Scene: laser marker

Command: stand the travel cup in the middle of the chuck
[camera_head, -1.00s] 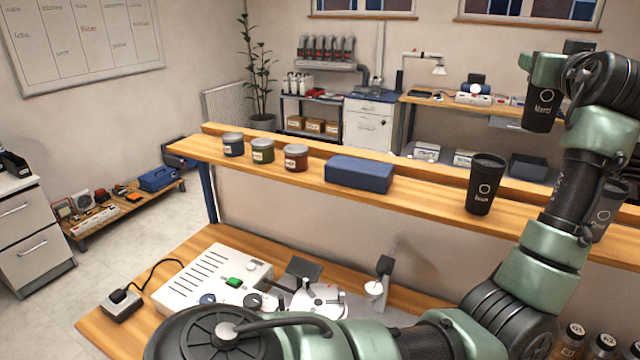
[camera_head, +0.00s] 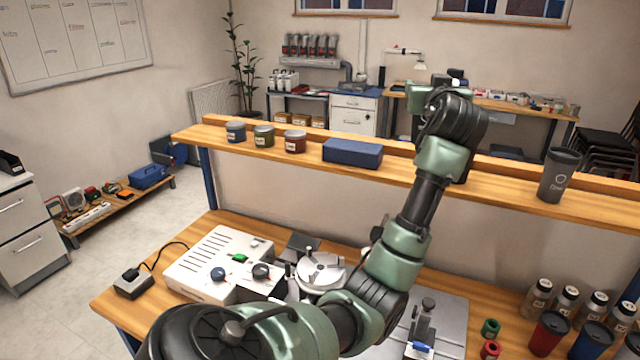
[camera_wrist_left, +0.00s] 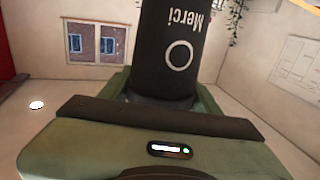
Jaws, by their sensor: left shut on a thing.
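The travel cup (camera_wrist_left: 158,35), black with a white ring and the word "Merci", is between the fingers of my left gripper (camera_wrist_left: 168,95) in the left wrist view. The gripper is shut on it. In the head view my left wrist (camera_head: 455,115) is raised above the shelf, and my arm hides most of the gripper and the held cup. The chuck (camera_head: 320,268), a pale round plate, lies on the bench below and left of the wrist, with my forearm close to its right. My right gripper is out of view.
The shelf (camera_head: 230,148) carries three lidded tins, a blue box (camera_head: 352,151) and a grey cup (camera_head: 558,178). A white control unit (camera_head: 215,262) stands left of the chuck. Bottles and coloured cups (camera_head: 548,335) crowd the bench's right end.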

